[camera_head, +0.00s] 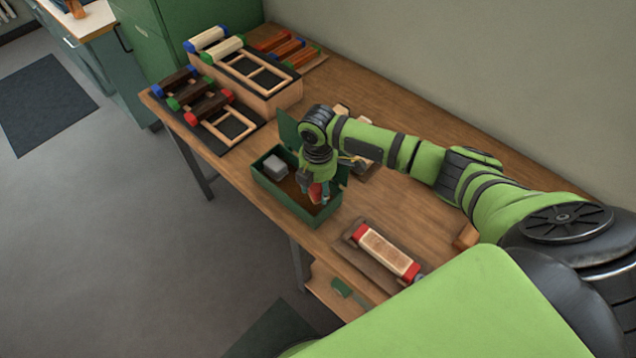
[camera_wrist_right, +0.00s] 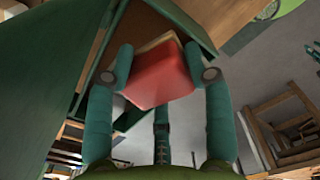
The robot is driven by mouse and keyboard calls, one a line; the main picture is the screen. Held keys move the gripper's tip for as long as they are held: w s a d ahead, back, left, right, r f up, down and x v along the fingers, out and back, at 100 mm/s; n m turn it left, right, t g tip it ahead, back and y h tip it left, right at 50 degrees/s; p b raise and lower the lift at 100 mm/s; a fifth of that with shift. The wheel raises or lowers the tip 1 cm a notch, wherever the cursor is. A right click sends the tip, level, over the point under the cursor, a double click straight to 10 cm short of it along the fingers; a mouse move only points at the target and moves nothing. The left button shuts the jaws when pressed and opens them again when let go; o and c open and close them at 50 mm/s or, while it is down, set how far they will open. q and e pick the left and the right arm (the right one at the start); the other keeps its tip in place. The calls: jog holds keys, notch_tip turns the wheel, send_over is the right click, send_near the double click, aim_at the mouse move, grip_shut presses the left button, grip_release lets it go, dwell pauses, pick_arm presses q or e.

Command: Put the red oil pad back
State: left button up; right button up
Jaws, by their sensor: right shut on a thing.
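The red oil pad (camera_wrist_right: 160,76) is a red block between the two teal fingers of my right gripper (camera_wrist_right: 160,78) in the right wrist view. In the head view my right gripper (camera_head: 316,192) points down over the right part of the open green box (camera_head: 267,183), and the red pad (camera_head: 315,193) shows between its fingers. The gripper is shut on the pad. I cannot tell whether the pad touches the box floor. A grey block (camera_head: 275,166) sits in the left part of the box. My left gripper is not in view.
Racks with coloured-end rollers (camera_head: 215,125) stand at the left of the wooden table (camera_head: 420,208). The box's raised green lid (camera_head: 288,130) stands behind it.

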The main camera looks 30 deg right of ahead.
jog(key=shift+f, duration=0.6)
jog(key=o, duration=1)
jog(key=shift+r, duration=0.25)
notch_tip(320, 180, up, 13)
jog(key=shift+f+b, duration=0.1)
jog(key=shift+b, duration=0.85)
